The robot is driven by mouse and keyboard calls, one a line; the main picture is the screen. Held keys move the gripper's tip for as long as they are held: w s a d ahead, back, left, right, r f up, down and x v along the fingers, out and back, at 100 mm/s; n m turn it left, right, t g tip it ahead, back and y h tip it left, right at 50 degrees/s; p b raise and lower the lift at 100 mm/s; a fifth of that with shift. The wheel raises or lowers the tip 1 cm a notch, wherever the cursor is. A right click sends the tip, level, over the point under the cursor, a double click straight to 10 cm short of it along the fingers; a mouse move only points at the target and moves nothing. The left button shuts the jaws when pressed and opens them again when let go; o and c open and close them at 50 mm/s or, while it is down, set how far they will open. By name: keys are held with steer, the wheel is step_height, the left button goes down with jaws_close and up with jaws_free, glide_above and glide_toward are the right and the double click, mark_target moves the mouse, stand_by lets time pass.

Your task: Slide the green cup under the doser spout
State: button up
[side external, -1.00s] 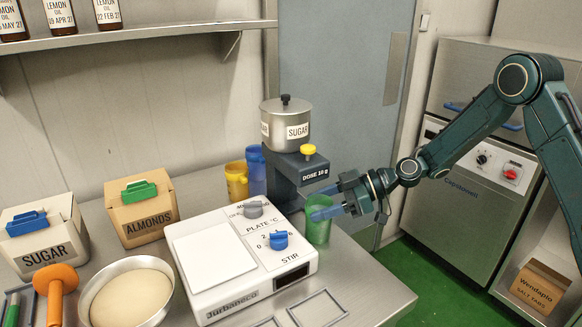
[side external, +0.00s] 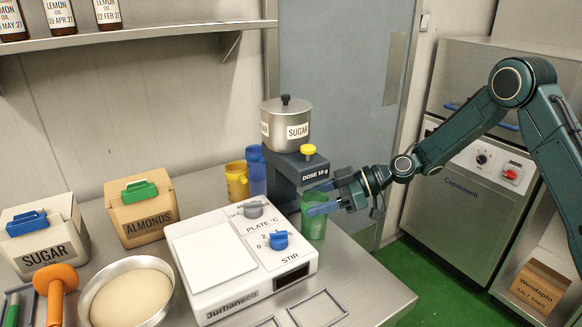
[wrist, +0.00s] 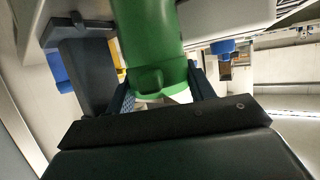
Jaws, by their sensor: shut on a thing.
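The green cup (side external: 315,224) stands upright on the steel table, just in front of the sugar doser (side external: 290,172). In the wrist view the green cup (wrist: 156,45) lies between my fingers. My gripper (side external: 322,208) is shut on the cup from the right side, its blue fingers across the cup's upper part. The doser has a steel pot labelled SUGAR, a dark body marked DOSE 10 g and a yellow knob (side external: 308,150). The cup is at the doser's front right, below its head. The spout itself is hidden, so I cannot tell whether the cup is exactly beneath it.
A white hot plate and stirrer (side external: 240,258) stands close left of the cup. A yellow cup (side external: 237,180) and a blue cup (side external: 256,172) stand behind, left of the doser. Metal frames (side external: 318,308) lie in front. The table's right edge is near the cup.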

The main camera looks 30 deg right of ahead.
steer(key=shift+w+a+r, duration=0.1)
steer(key=shift+w, duration=1.15)
steer(key=shift+w+a, duration=0.1)
steer(key=shift+w, duration=1.15)
steer(key=shift+w+a, duration=0.25)
steer(key=shift+w, duration=0.3)
stand_by(0.7)
steer(key=shift+o, duration=0.4)
steer(key=shift+w, duration=0.25)
steer(key=shift+o, duration=0.2)
steer(key=shift+s+a+r, duration=0.1)
steer(key=shift+s+a, duration=0.05)
steer(key=shift+s, duration=0.25)
steer(key=o, duration=1.2)
steer(key=shift+s, duration=0.1)
steer(key=w+d+f+v, duration=0.1)
steer(key=v, duration=1.4)
steer(key=shift+d, duration=0.25)
